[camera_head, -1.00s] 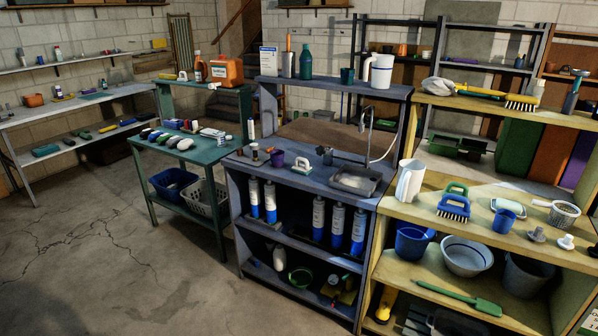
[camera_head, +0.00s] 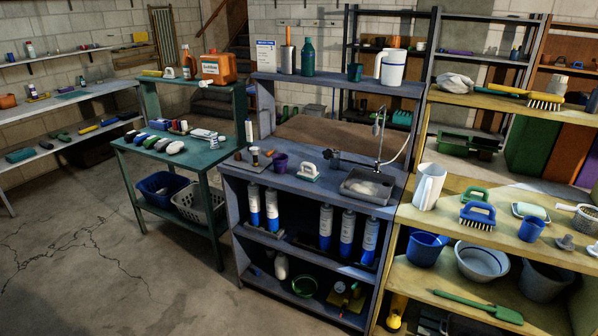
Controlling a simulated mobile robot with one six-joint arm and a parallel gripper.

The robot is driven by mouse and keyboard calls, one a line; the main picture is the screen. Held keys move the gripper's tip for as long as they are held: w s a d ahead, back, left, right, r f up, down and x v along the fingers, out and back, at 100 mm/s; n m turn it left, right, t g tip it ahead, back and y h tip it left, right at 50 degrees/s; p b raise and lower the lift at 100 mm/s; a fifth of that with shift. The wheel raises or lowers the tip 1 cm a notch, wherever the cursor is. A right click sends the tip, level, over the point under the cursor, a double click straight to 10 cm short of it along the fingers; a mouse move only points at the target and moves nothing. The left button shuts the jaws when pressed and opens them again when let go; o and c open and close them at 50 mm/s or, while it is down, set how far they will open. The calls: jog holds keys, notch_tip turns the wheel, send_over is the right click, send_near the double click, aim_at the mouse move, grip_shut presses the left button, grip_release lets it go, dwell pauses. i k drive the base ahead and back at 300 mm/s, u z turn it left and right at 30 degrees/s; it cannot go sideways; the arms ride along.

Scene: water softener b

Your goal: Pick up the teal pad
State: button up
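A thin flat teal piece (camera_head: 72,95) lies on the top of the pale bench at the far left. A thicker teal block (camera_head: 20,155) lies on that bench's lower shelf, near the left picture edge. Both are small here, and I cannot tell for sure which is the pad. My gripper is not in view.
A green table (camera_head: 195,158) with bins beneath, a blue-grey sink bench (camera_head: 235,178) and a yellow shelf unit (camera_head: 455,183) stand in a row, loaded with goods. Cracked concrete floor (camera_head: 75,250) is clear at the front left.

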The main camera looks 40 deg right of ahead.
aim_at(306, 174)
jog(key=u, duration=0.1)
jog(key=i, duration=0.95)
